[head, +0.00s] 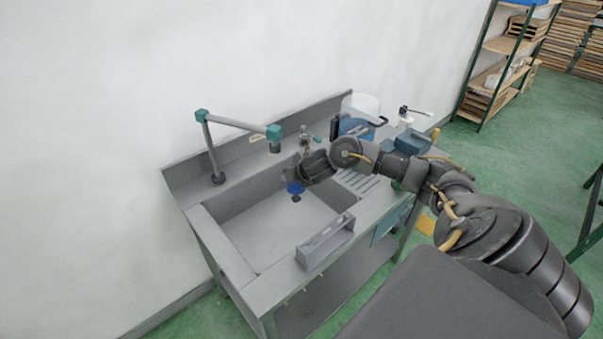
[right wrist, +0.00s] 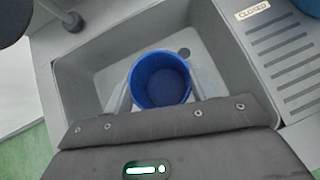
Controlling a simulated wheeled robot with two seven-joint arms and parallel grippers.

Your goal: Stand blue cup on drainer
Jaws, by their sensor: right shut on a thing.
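The blue cup (head: 294,188) hangs over the sink basin (head: 262,232), just under my right gripper (head: 298,181). In the right wrist view I look into the open mouth of the blue cup (right wrist: 161,80); it looks empty. My right gripper (right wrist: 160,98) is shut on the cup, with pale fingers at its two sides. The ridged drainer (head: 362,184) lies right of the basin, partly under my right arm; it also shows in the right wrist view (right wrist: 285,60). My left gripper is not in view.
A grey caddy (head: 325,242) stands on the front rim. Another blue container (head: 355,127), a white canister (head: 362,104) and a teal box (head: 412,141) stand beyond the drainer.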

